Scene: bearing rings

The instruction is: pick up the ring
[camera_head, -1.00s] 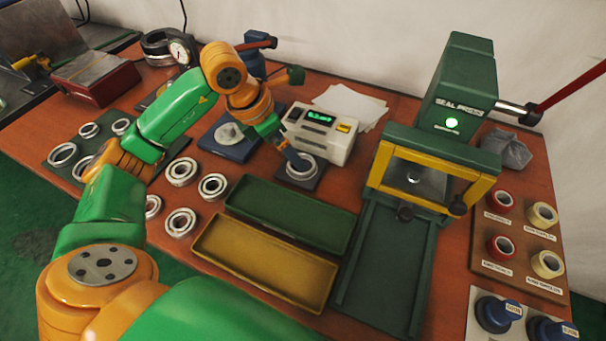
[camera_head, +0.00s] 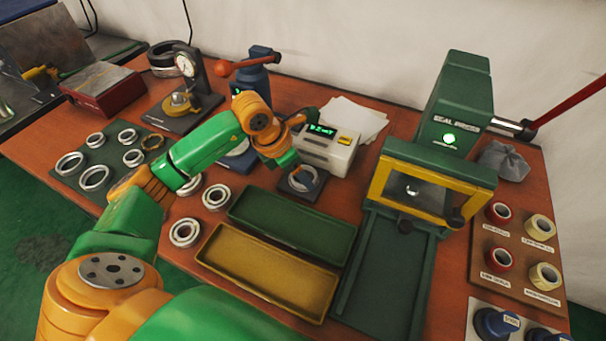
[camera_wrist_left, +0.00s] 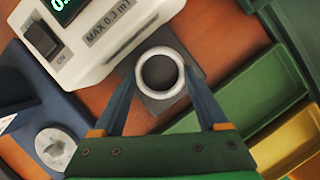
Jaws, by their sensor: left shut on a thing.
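A pale metal ring (camera_wrist_left: 160,94) sits at the small dark square pad (camera_wrist_left: 160,107) of the white meter in the left wrist view. My left gripper (camera_wrist_left: 160,71) has one finger on each side of the ring and is shut on it from outside. In the head view the ring (camera_head: 303,184) is partly hidden by my fingers, over the pad (camera_head: 285,188) in front of the meter. I cannot tell whether the ring is lifted off the pad. My right gripper is not in view.
The white meter (camera_head: 330,150) with a lit display stands just behind the pad. A green tray (camera_head: 335,262) and a yellow tray (camera_head: 312,312) lie in front. The green seal press (camera_head: 459,115) stands right. Several bearings and a mat of rings (camera_head: 75,183) lie left.

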